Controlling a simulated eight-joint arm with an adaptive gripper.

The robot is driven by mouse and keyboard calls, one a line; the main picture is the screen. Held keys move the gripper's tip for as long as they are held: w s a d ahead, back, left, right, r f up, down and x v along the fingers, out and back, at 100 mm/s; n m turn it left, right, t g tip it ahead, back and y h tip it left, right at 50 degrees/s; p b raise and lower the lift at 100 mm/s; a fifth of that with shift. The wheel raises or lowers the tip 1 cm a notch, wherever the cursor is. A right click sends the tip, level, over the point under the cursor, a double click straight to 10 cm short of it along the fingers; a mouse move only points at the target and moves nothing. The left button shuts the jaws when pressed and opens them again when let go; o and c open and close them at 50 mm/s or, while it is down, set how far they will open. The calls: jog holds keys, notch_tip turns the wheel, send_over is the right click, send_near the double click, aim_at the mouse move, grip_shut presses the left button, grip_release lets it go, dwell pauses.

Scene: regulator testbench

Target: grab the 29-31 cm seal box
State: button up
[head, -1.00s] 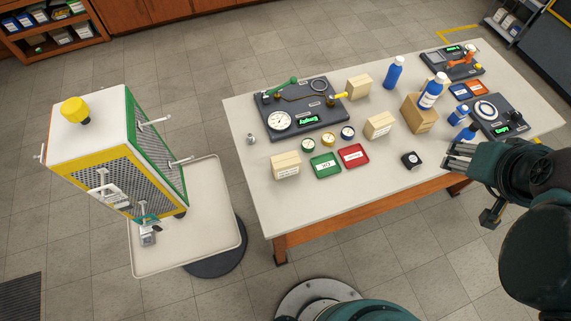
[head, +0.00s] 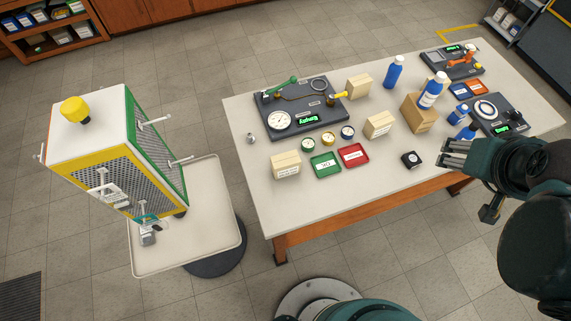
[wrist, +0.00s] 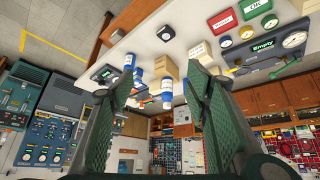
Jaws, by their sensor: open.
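Three small cream boxes stand on the white table. One (head: 285,166) is at the front left, one (head: 379,126) is near the middle, and one (head: 359,87) is farther back. Their labels are too small to read, so I cannot tell which is the 29-31 cm seal box. The middle box also shows in the wrist view (wrist: 200,50), near the right finger. My gripper (head: 446,152) is open and empty over the table's right front edge, well to the right of these boxes. In the wrist view the two fingers (wrist: 160,70) stand wide apart.
A green tray (head: 326,165), a red tray (head: 353,155) and a black block (head: 411,160) lie on the front part. Blue bottles (head: 394,73) and a brown carton (head: 418,114) stand right of the boxes. A gauge panel (head: 300,107) is behind. A cart (head: 215,215) stands left.

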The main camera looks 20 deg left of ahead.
jog(key=w+a+f+n+g+y, duration=0.1)
jog(key=w+a+f+n+g, duration=0.2)
jog(key=a+n, duration=0.55)
jog(key=n+g+h+b, duration=0.1)
jog(key=n+g, duration=0.3)
jog(key=n, duration=1.3)
send_over(285, 159)
jog(key=f, duration=1.9)
jog(key=shift+w+d+f, duration=0.15)
jog(key=shift+w+d, duration=0.15)
jog(key=shift+d, duration=0.1)
jog(key=shift+s+a+f+n, duration=0.35)
jog(key=shift+f+b, duration=0.3)
jog(key=shift+f, duration=1)
jog(key=shift+f, duration=0.1)
